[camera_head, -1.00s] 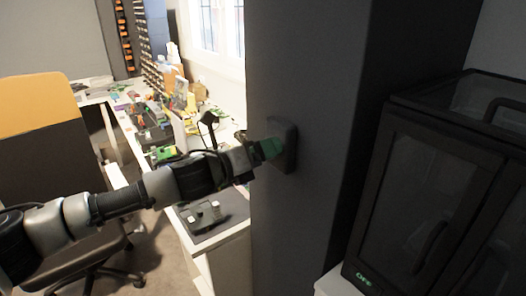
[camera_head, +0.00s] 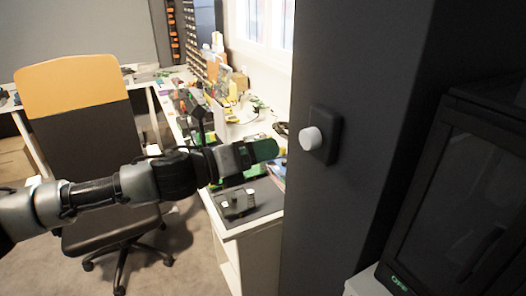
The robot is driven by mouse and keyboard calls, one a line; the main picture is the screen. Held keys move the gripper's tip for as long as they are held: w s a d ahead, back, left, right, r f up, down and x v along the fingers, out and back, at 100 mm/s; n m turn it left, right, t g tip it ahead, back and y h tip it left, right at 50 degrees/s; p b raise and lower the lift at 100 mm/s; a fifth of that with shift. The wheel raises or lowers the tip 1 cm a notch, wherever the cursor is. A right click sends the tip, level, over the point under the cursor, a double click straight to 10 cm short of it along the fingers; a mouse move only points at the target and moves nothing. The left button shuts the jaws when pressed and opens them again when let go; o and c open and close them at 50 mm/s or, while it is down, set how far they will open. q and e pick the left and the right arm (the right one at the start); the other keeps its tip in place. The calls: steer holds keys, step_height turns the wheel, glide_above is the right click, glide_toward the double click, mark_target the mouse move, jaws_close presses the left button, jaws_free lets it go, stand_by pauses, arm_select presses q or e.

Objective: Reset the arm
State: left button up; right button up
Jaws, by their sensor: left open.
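My left arm comes in from the left, with its left gripper (camera_head: 262,151) pointing right. There is a gap between fingertips and knob. My right gripper does not show.
A black glass-front cabinet (camera_head: 468,180) stands at the right, close to the pillar. A cluttered white desk (camera_head: 252,228) runs behind my arm. An office chair (camera_head: 75,88) with an orange-topped back stands at the left.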

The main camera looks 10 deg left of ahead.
arm_select(q)
steer(key=shift+w+f, duration=0.1)
